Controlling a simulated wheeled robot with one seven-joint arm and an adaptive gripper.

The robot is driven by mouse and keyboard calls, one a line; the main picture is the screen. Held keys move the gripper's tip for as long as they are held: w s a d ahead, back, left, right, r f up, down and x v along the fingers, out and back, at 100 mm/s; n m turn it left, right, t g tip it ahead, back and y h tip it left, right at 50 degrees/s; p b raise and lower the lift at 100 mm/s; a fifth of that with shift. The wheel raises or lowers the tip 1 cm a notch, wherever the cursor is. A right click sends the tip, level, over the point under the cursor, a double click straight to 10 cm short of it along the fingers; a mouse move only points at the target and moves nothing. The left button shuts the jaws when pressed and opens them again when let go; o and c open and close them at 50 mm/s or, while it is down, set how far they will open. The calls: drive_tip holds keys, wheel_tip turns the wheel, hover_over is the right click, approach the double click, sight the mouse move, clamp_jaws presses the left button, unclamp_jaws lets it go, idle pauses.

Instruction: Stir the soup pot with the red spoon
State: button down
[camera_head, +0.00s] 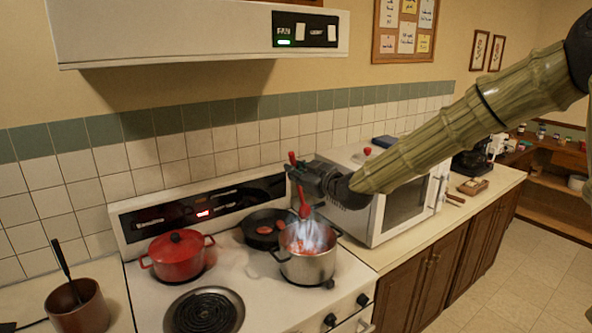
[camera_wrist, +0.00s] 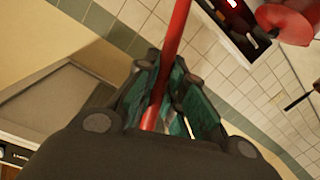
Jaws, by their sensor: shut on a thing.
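My gripper (camera_head: 297,173) is shut on the red spoon (camera_head: 304,207), which hangs roughly upright with its handle top above the fingers. The wrist view also shows the red spoon (camera_wrist: 177,28) running between the fingers of my gripper (camera_wrist: 170,90). The steel soup pot (camera_head: 308,268) stands on the front right of the stove, with reddish soup and steam inside. The spoon's lower end shows just above the pot's back rim in the picture. It looks clear of the soup, though steam blurs the spot.
A red lidded pot (camera_head: 177,254) stands left on the white stove (camera_head: 262,308). A black pan (camera_head: 262,238) sits behind the soup pot. A microwave (camera_head: 405,205) stands close on the right. A brown crock (camera_head: 78,308) holds a dark utensil. The front left burner (camera_head: 204,312) is bare.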

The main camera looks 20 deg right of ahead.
drive_tip(key=shift+s+a+f+b, duration=0.95)
drive_tip(key=shift+s+a+f, duration=0.2)
drive_tip(key=shift+s+f, duration=1.2)
drive_tip(key=w+d+f+b, duration=0.1)
drive_tip(key=w+f+b, duration=0.1)
drive_tip(key=f+b, duration=0.2)
drive_tip(key=w+d+f+b, duration=0.2)
drive_tip(key=f+b, duration=0.2)
drive_tip(key=f, duration=0.3)
drive_tip(key=shift+f, duration=0.25)
drive_tip(key=shift+d, duration=0.1)
